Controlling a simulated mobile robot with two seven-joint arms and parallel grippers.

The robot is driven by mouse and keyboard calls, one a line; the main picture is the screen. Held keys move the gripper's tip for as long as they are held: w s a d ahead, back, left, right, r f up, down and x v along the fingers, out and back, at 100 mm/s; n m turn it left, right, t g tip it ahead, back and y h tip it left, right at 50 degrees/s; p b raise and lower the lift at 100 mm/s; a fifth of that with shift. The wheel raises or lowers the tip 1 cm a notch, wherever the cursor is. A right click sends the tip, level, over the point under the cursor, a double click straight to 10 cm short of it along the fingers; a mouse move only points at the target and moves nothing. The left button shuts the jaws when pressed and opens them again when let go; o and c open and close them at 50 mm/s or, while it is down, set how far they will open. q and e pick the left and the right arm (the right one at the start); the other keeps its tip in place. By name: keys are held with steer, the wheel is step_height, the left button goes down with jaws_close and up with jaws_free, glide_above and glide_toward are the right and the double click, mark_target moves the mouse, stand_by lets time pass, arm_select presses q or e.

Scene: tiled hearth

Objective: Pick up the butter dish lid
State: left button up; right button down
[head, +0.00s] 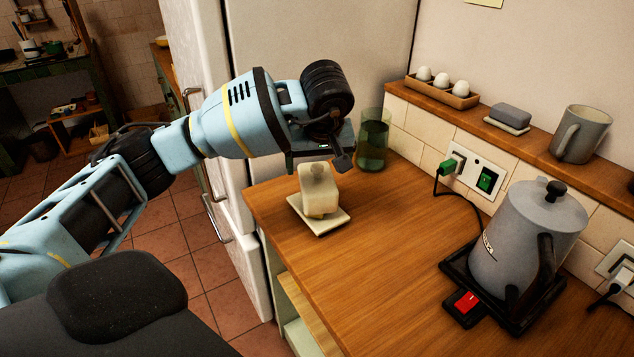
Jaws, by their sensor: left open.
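The butter dish lid (319,190) is a pale cream block-shaped cover with a small knob on top. It sits over yellow butter on a square cream dish (330,227) near the left edge of the wooden counter. My left gripper (321,163) is directly above the lid, pointing down, with its fingers at about the height of the knob. It is open, and the lid still rests on the dish. The fingers partly hide the top of the lid, and I cannot tell whether they touch it. My right gripper is not in view.
A green glass (373,142) stands just behind my left gripper. A grey kettle (525,243) is on its black base at the right, its cord running to a wall socket. A shelf (540,153) holds eggs, a grey block and a mug (581,135). The counter's middle is clear.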

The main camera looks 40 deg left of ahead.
mark_target(318, 173)
arm_select(q)
steer(key=x, duration=0.4)
steer(key=shift+s+d+f, duration=0.15)
steer(key=shift+s+f, duration=0.1)
steer(key=shift+f, duration=0.3)
steer(key=shift+c, duration=1.4)
steer(key=c, duration=1)
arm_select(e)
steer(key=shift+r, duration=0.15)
arm_select(q)
steer(key=shift+r, duration=0.1)
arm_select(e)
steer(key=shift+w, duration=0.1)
